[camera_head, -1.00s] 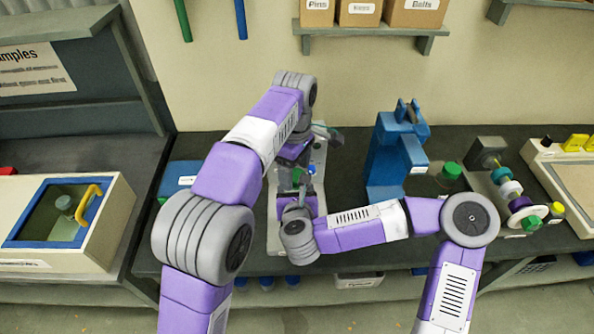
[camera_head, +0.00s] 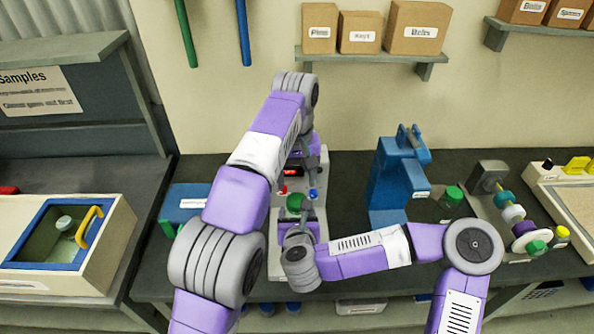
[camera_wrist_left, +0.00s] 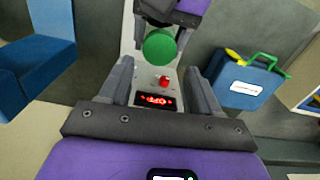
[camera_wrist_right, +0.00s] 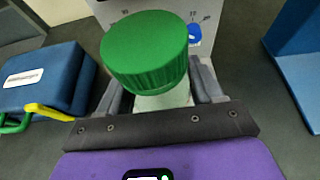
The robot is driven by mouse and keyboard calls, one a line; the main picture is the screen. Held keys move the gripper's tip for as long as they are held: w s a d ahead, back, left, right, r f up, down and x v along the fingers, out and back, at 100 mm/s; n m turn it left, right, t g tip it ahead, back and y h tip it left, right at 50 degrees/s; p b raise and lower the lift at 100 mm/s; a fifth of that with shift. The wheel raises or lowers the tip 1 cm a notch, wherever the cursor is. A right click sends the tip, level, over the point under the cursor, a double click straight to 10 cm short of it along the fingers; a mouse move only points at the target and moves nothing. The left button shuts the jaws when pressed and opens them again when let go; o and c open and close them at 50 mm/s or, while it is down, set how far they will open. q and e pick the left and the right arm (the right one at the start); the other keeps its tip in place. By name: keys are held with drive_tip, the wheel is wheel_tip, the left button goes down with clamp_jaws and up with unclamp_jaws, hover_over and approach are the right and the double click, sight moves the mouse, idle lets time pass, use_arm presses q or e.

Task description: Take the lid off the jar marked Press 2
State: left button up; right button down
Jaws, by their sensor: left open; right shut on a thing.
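A jar with a ribbed green lid (camera_head: 296,202) stands upright at the machine in the middle of the bench. My right gripper (camera_wrist_right: 163,92) is shut around its pale clear body (camera_wrist_right: 165,101), just below the lid, which is still on in the right wrist view (camera_wrist_right: 147,50). My left gripper (camera_head: 311,178) is open and empty behind the lid, its jaws facing it. In the left wrist view the lid (camera_wrist_left: 159,46) lies just beyond and between the open fingertips (camera_wrist_left: 159,68). I cannot read any mark on this jar.
The machine has a red display (camera_wrist_left: 155,101) and a red button (camera_wrist_left: 163,82). A blue case (camera_head: 187,204) with a green handle stands to the left. A blue press (camera_head: 392,180) and another green-lidded jar (camera_head: 452,196) stand to the right.

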sight(297, 200)
use_arm(q)
drive_tip(key=m, duration=0.2)
drive_tip(key=r+m, duration=0.1)
drive_tip(key=m, duration=0.2)
drive_tip(key=shift+m, duration=0.3)
drive_tip(key=m, duration=0.4)
drive_tip(key=shift+d+r, duration=0.1)
drive_tip(key=shift+r, duration=0.15)
drive_tip(key=shift+s+f, duration=0.1)
drive_tip(key=shift+f, duration=3.8)
drive_tip(key=shift+c, duration=0.2)
drive_tip(key=c, duration=0.9)
drive_tip(key=shift+o, duration=0.2)
drive_tip(key=n, duration=0.5)
drive_tip(key=shift+n, duration=0.4)
drive_tip(key=shift+r, duration=0.25)
drive_tip(key=shift+r, duration=0.9)
